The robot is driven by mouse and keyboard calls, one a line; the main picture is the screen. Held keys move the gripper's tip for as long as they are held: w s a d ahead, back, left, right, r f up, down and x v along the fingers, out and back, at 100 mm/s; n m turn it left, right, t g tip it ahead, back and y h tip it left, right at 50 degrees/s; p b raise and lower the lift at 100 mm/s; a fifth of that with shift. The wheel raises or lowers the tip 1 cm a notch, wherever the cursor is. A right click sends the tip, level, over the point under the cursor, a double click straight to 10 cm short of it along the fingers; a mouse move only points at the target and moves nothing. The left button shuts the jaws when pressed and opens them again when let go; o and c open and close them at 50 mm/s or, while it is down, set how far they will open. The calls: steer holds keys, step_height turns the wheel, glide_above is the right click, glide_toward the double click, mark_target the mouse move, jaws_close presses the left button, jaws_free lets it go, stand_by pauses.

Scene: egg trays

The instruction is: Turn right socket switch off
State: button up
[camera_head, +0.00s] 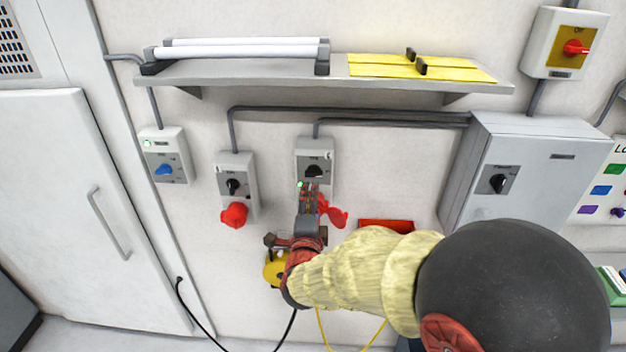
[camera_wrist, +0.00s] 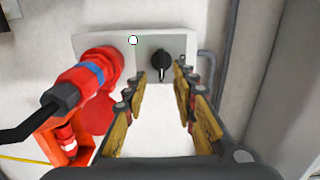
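The right socket box (camera_head: 327,150) is a grey wall unit with a black rotary switch (camera_head: 314,171) on a dark plate. In the wrist view the switch (camera_wrist: 160,66) is just beyond and between my fingertips. A small lit indicator (camera_wrist: 133,40) is beside it, greenish in the head view. A red plug with a blue ring (camera_wrist: 82,76) and black cable sits at the box's socket. My gripper (camera_head: 311,188) is open in front of the box, its fingers (camera_wrist: 160,76) on either side of the switch. I cannot tell whether they touch it.
The left socket box (camera_head: 229,165) with a black switch and red socket cover stands to the left. A blue-switch box (camera_head: 176,139) is farther left. A shelf (camera_head: 220,74) runs above. A grey cabinet (camera_head: 520,150) is on the right. A red holder (camera_wrist: 62,140) is near the plug.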

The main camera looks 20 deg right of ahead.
mark_target(313, 176)
steer(key=shift+w+d, duration=0.3)
steer(key=x, duration=0.7)
steer(key=shift+r+p, duration=0.1)
steer(key=shift+p, duration=0.25)
steer(key=shift+c, duration=1.1)
jaws_close()
